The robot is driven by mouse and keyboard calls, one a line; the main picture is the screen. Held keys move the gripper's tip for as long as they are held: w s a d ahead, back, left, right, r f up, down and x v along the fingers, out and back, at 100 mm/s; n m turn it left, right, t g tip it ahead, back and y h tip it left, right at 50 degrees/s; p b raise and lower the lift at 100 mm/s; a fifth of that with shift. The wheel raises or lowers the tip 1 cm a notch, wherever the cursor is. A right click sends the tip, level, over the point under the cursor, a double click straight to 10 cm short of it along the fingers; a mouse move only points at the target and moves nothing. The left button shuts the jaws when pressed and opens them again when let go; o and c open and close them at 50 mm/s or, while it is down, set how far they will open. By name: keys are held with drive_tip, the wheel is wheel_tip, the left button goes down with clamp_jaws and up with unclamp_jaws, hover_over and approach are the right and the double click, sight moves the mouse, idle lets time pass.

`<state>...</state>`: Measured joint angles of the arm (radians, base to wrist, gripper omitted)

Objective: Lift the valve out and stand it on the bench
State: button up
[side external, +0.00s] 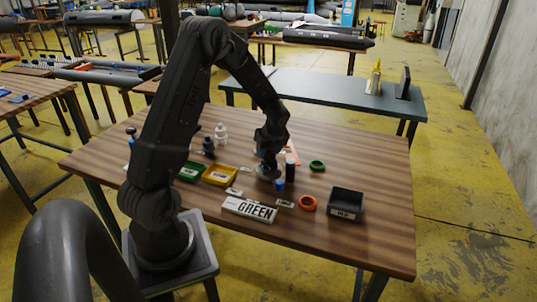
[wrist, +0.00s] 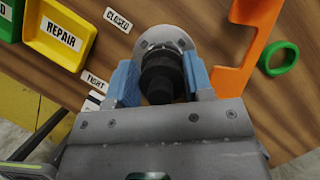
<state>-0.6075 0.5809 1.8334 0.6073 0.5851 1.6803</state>
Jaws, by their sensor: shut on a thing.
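The valve (wrist: 160,72) is a dark, stepped round piece in the wrist view. It sits between the blue pads of my gripper (wrist: 162,84), which is shut on it. A pale grey round flange with holes (wrist: 166,36) shows just beyond the valve. I cannot tell whether the valve is still seated in it or raised clear. In the side view my gripper (side external: 269,165) is low over the wooden bench (side external: 375,170), at the grey disc (side external: 267,174). The valve cannot be made out there.
An orange bracket (wrist: 246,45) stands close right of my gripper, with a green ring (wrist: 278,57) beyond. A yellow REPAIR tray (side external: 220,175), blue-capped item (side external: 280,185), orange ring (side external: 308,203) and black box (side external: 346,203) are around it. The bench's right side is mostly clear.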

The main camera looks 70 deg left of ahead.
drive_tip(key=shift+r, duration=0.7)
wheel_tip(320, 180, up, 3)
drive_tip(key=shift+f, duration=0.15)
drive_tip(key=s+a+r, duration=0.4)
drive_tip(key=s+r, duration=0.2)
drive_tip(key=s, duration=0.4)
drive_tip(key=shift+w+a+f, duration=0.6)
drive_tip(key=shift+a+f, duration=0.65)
drive_tip(key=shift+f, duration=0.95)
drive_tip(key=shift+w+a+f, duration=0.6)
drive_tip(key=shift+a+f, duration=0.6)
drive_tip(key=shift+f, duration=0.95)
drive_tip(key=shift+w+a+f, duration=0.6)
drive_tip(key=shift+a+f, duration=0.65)
drive_tip(key=shift+f, duration=0.95)
drive_tip(key=o, duration=1)
drive_tip(key=shift+f, duration=0.15)
drive_tip(key=shift+c, duration=0.2)
